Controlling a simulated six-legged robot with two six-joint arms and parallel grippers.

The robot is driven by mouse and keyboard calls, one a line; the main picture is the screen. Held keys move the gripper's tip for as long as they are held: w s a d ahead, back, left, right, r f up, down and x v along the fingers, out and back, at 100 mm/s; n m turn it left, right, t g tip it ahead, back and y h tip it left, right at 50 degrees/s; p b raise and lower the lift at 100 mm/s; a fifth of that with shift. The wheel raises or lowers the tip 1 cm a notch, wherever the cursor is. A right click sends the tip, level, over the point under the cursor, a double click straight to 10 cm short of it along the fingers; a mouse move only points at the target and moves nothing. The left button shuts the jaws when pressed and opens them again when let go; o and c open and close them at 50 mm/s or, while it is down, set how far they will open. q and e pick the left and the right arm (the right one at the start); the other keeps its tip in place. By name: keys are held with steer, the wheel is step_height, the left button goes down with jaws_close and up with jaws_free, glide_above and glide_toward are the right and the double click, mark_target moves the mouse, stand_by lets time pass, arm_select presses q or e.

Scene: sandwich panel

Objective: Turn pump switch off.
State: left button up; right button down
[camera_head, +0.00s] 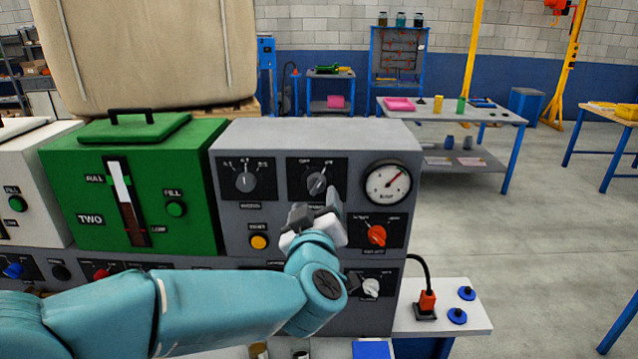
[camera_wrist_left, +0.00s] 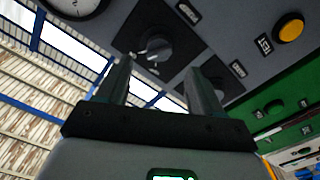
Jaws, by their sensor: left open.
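A dark rotary switch (camera_head: 317,183) with two small markings above it sits at the top middle of the grey control panel (camera_head: 385,148). Its pointer seems tilted to the upper right. Its label is mostly hidden by my gripper, so I cannot read whether it says pump. My left gripper (camera_head: 317,208) is open and empty, just below and in front of this switch. In the left wrist view the switch (camera_wrist_left: 152,44) shows just past the open fingertips (camera_wrist_left: 160,72), apparently not between them. My right gripper is not in view.
A similar dark knob (camera_head: 246,180) is left of the switch, a yellow button (camera_head: 259,242) below left. A gauge (camera_head: 388,183), red knob (camera_head: 376,235) and white knob (camera_head: 371,287) are on the right. A green unit (camera_head: 150,165) stands left.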

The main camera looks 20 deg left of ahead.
mark_target(317, 190)
arm_select(q)
steer(key=p+x, duration=0.1)
steer(key=x, duration=0.5)
steer(key=shift+w, duration=0.2)
steer(key=shift+f, duration=0.1)
steer(key=c, duration=1)
